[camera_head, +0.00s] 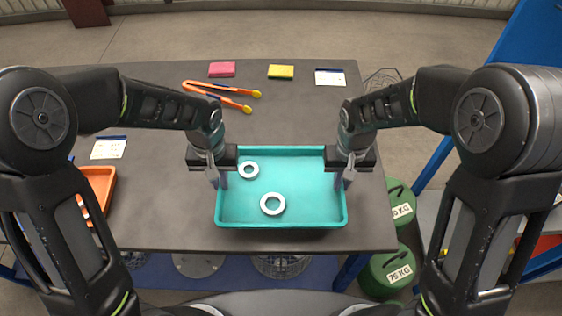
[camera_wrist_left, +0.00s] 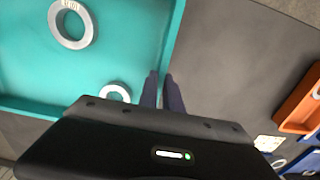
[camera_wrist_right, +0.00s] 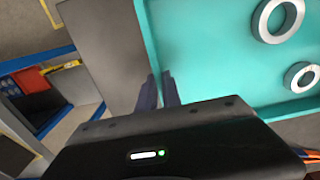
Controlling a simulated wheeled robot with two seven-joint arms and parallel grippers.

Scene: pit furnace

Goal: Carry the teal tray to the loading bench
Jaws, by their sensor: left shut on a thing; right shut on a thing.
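The teal tray (camera_head: 318,205) is at the front right part of the dark table in the head view, with two grey-white rings in it. One ring (camera_head: 272,204) lies near the tray's front middle and the other ring (camera_head: 248,170) near its left wall. My left gripper (camera_head: 218,180) is shut on the tray's left wall, which also shows in the left wrist view (camera_wrist_left: 172,45). My right gripper (camera_head: 345,180) is shut on the right wall, seen in the right wrist view (camera_wrist_right: 150,40). I cannot tell whether the tray touches the table.
On the dark table (camera_head: 165,200) lie an orange tray (camera_head: 102,183), orange tongs (camera_head: 222,95), a pink block (camera_head: 222,69), a yellow block (camera_head: 281,71) and paper cards (camera_head: 329,77). Green 75 KG weights (camera_head: 388,272) stand right of the table. A blue frame (camera_head: 530,45) rises at right.

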